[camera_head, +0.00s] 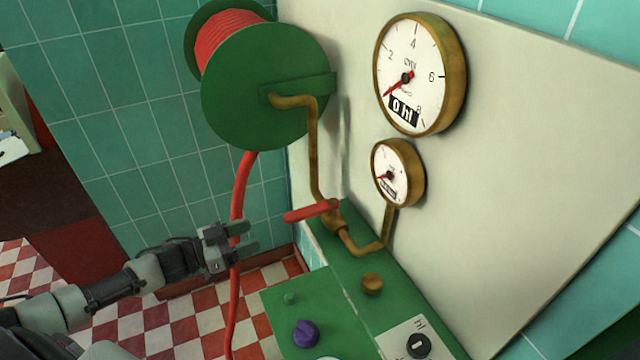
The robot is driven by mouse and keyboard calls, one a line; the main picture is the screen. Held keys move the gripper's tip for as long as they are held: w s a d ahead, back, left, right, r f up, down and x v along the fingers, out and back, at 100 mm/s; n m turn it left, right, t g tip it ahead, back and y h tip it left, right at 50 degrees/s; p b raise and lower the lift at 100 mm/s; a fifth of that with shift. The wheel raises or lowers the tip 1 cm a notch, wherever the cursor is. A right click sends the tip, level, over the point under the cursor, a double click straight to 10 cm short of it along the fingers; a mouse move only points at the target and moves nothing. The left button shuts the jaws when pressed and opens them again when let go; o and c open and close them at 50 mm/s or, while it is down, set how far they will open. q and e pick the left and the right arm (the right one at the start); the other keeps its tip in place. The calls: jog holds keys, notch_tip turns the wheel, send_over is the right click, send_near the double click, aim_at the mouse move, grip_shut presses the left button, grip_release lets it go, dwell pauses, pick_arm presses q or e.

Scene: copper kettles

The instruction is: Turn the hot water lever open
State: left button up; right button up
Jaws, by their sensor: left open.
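The hot water lever is a red handle (307,213) on a brass valve and pipe (340,225) at the back of a green console, below the hose reel. The handle points to the left from the valve. My left gripper (250,238) is open and empty, to the left of the handle and a little lower in the picture. It appears apart from the handle. A red hose (240,190) hangs from the reel and passes by the gripper; whether they touch cannot be told. My right gripper is not in view.
A green hose reel (262,92) is above the lever. A large gauge (420,75) and a small gauge (397,172) are on the pale panel (540,150). The green console (340,290) carries a purple knob (306,333), a brass knob (372,283) and a black switch (419,346).

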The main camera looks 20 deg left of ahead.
aim_at(293, 215)
pick_arm(q)
jog(key=shift+m+h, duration=0.3)
jog(key=shift+h, duration=0.1)
jog(key=p+x, duration=0.1)
jog(key=x, duration=0.2)
jog(key=r+p+x, duration=0.1)
jog(key=x, duration=0.3)
jog(key=r+x, duration=0.1)
jog(key=x, duration=0.2)
jog(key=shift+d+p, duration=0.4)
jog(key=shift+d, duration=0.1)
jog(key=shift+w+d+f, duration=0.1)
jog(key=shift+w+d, duration=0.05)
jog(key=shift+d, duration=0.05)
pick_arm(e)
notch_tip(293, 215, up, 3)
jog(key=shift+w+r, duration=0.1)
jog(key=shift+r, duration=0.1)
pick_arm(q)
jog(key=shift+c, duration=0.4)
grip_shut()
